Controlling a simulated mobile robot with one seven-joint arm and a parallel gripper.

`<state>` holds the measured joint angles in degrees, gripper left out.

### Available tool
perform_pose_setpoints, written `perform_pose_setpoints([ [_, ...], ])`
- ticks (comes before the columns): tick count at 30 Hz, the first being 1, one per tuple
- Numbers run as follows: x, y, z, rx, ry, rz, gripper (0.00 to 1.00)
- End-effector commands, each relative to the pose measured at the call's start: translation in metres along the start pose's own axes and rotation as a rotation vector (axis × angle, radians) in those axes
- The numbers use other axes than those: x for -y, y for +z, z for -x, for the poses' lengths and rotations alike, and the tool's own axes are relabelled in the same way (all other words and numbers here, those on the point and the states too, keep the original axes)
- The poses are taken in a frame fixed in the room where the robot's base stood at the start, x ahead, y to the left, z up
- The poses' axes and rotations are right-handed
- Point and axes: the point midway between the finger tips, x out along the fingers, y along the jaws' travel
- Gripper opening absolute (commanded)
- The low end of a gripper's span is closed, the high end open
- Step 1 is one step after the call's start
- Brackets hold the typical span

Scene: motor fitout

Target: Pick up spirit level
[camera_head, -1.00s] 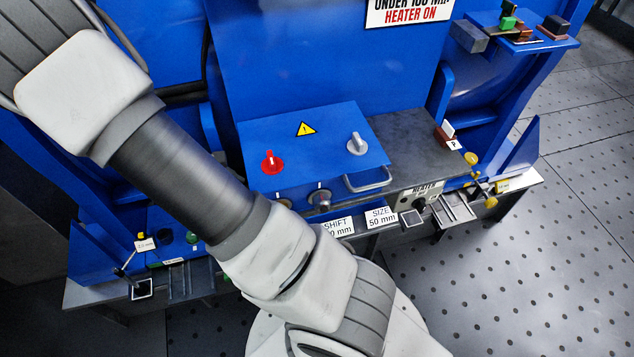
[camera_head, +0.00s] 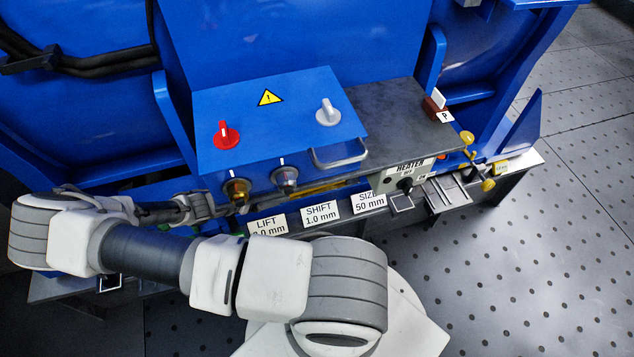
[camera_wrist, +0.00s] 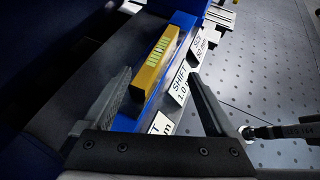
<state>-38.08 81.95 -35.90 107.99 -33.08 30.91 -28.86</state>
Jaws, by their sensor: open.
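The spirit level is a yellow bar with a green-marked strip (camera_wrist: 157,60). In the wrist view it lies lengthwise on a narrow blue ledge, beyond my fingertips. In the head view a yellow strip of it (camera_head: 325,189) shows in the gap under the blue control box, mostly hidden by the box and its knobs. My gripper (camera_wrist: 161,80) is open, one finger to each side of the level's line in the wrist view, with nothing between them. In the head view my gripper (camera_head: 238,207) is small and partly hidden beside the left knob, left of the level.
The blue control box (camera_head: 225,100) with a red knob (camera_head: 226,134), grey knob (camera_head: 327,112) and handle (camera_head: 340,153) overhangs the level. LIFT, SHIFT (camera_head: 319,213) and SIZE plates line the front edge. A heater panel (camera_head: 408,176) stands right. The floor at right is clear.

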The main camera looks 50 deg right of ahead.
Motion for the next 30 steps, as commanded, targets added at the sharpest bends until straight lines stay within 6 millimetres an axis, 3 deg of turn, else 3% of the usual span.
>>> perform_pose_setpoints([
  [15, 0.002, -0.003, -0.104, 0.003, -0.004, 0.0, 0.92],
  [26, 0.002, -0.004, -0.127, 0.001, -0.002, 0.0, 0.92],
  [30, 0.004, -0.011, -0.144, 0.001, -0.003, 0.0, 0.92],
])
